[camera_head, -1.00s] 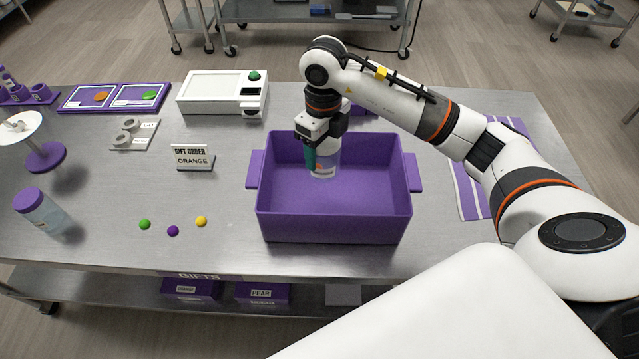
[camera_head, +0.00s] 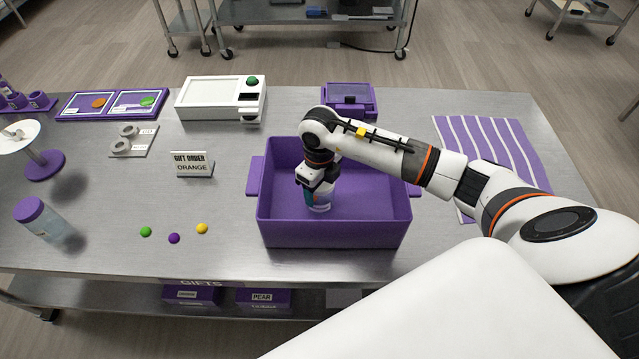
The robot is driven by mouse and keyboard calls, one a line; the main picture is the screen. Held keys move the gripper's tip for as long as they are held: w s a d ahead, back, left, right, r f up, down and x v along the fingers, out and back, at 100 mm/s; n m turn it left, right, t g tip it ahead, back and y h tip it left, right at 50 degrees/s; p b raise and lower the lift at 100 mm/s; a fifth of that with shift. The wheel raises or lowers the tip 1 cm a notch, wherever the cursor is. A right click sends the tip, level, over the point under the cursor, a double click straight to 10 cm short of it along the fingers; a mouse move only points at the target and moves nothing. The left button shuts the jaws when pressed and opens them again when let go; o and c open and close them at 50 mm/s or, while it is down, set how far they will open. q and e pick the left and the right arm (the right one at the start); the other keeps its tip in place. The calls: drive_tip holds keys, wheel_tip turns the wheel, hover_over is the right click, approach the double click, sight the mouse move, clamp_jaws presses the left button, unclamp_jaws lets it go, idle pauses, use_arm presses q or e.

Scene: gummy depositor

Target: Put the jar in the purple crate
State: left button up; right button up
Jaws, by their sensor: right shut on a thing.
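The purple crate (camera_head: 335,234) stands on the steel table in the middle of the view, open at the top. My right gripper (camera_head: 318,196) reaches down inside the crate, left of its middle, and is shut on a jar (camera_head: 319,203). The jar is clear with an orange mark and looks upright; its upper part is hidden by the gripper. I cannot tell whether its base touches the crate floor. Another jar with a purple lid (camera_head: 40,220) stands tilted-looking at the table's left. My left gripper is not in view.
A sign reading ORANGE (camera_head: 193,165) stands left of the crate. Green, purple (camera_head: 174,238) and yellow balls lie in front of it. A white machine (camera_head: 220,99) and a purple box (camera_head: 349,98) stand behind. A striped purple mat (camera_head: 495,150) lies at right.

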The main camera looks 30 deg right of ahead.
drive_tip(key=o, duration=0.6)
drive_tip(key=shift+f, duration=0.15)
drive_tip(key=shift+c, duration=0.2)
drive_tip(key=o, duration=0.5)
drive_tip(key=shift+c, duration=0.2)
drive_tip(key=shift+r, duration=0.35)
wheel_tip(320, 180, up, 12)
drive_tip(key=b, duration=0.2)
drive_tip(key=shift+f+b, duration=0.15)
drive_tip(key=shift+b, duration=0.2)
